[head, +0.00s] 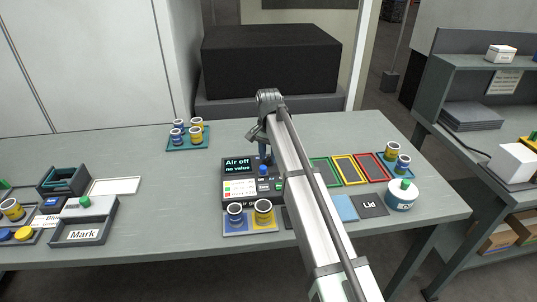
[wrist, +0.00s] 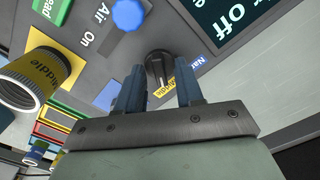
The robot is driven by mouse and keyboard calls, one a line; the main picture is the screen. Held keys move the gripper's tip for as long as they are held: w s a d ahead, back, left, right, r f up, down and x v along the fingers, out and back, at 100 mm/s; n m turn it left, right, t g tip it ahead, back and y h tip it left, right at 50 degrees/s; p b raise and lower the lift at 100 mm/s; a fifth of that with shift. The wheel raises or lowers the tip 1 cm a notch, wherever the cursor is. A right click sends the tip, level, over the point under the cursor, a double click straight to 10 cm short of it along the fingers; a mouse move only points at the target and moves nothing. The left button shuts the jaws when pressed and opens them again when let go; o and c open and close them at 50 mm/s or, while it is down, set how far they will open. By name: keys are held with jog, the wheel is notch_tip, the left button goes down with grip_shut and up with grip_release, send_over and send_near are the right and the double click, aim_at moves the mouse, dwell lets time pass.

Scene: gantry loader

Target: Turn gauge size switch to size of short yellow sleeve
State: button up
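The gauge box (head: 232,190) stands mid-table, its screen reading "Air off, no value". In the wrist view a black size switch (wrist: 158,64) sits between the fingers of my gripper (wrist: 157,84). The fingers are apart, one on each side, and I see no clear contact. A yellow "Middle" label and a partly hidden blue label lie beside the switch; I cannot tell its exact setting. A yellow sleeve marked "Middle" (wrist: 34,82) shows at the left; in the head view a yellow sleeve (head: 263,212) stands beside a blue sleeve (head: 235,213) before the box. My gripper (head: 264,158) hides the switch there.
A blue knob (wrist: 128,15) marked "Air On" is close by on the panel. More sleeves stand on a back-left teal tray (head: 174,147) and at the right.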

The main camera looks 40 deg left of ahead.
aim_at(269, 157)
notch_tip(269, 157, up, 14)
dwell(0.8)
jog(key=shift+f, duration=0.1)
dwell(0.4)
